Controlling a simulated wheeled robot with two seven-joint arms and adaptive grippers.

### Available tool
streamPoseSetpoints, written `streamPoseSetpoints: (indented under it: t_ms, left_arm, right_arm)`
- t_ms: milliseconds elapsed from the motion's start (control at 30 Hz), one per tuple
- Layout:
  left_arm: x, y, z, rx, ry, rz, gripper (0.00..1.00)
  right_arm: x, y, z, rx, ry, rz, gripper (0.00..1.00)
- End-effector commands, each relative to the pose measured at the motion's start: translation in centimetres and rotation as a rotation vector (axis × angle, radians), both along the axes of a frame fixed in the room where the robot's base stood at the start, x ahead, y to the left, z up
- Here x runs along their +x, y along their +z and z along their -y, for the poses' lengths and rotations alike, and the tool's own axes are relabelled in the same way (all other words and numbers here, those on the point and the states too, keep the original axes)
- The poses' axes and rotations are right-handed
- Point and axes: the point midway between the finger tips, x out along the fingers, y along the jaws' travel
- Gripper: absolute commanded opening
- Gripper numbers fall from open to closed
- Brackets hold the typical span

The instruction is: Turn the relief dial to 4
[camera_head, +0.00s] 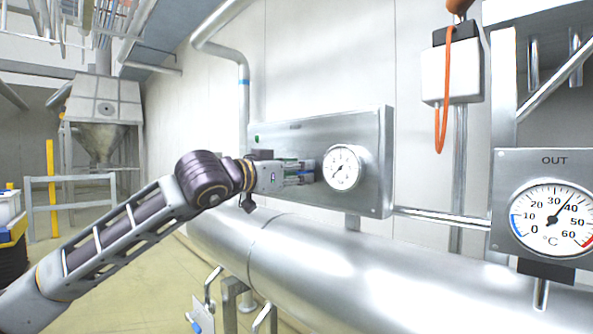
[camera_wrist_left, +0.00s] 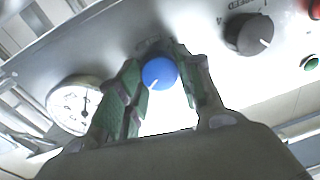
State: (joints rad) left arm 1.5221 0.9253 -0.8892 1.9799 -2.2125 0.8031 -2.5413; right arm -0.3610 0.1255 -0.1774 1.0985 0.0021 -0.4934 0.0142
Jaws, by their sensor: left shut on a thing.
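A blue round dial (camera_wrist_left: 160,74) with a white pointer line sits on the steel panel in the left wrist view. Its pointer points toward the lower left of that picture. Its label is mostly hidden, so I cannot read its name or number. My left gripper (camera_wrist_left: 157,88) is shut on the blue dial, one green-padded finger on each side. In the head view my left gripper (camera_head: 302,172) reaches the panel (camera_head: 375,125) just left of the white gauge, hiding the dial. My right gripper is in neither view.
A black dial (camera_wrist_left: 249,35) with a white mark sits beside the blue one, near a green button (camera_wrist_left: 311,63) and a red button (camera_wrist_left: 315,8). The round gauge (camera_head: 342,168) is close to the gripper. A large steel pipe (camera_head: 330,260) runs below the panel.

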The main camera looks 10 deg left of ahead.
Motion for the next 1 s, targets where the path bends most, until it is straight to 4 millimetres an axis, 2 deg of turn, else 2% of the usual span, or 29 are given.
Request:
streamPoseSetpoints:
  t_ms: [233, 667, 700, 867, 1000]
  left_arm:
    - [0.06, -0.37, 0.09, 0.069, -0.001, 0.037, 0.12]
    - [0.07, -0.42, 0.1, 0.08, -0.001, 0.044, 0.12]
    - [0.07, -0.43, 0.1, 0.08, -0.001, 0.044, 0.38]
    - [0.05, -0.3, 0.07, 0.079, -0.001, 0.045, 0.58]
    - [0.04, -0.21, 0.04, 0.078, 0.0, 0.047, 0.59]
  right_arm:
    - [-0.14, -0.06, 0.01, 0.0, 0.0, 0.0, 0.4]
    - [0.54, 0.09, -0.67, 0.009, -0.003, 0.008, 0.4]
    - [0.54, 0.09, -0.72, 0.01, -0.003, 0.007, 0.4]
    - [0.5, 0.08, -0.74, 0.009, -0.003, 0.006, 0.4]
    - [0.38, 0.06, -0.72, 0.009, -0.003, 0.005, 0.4]
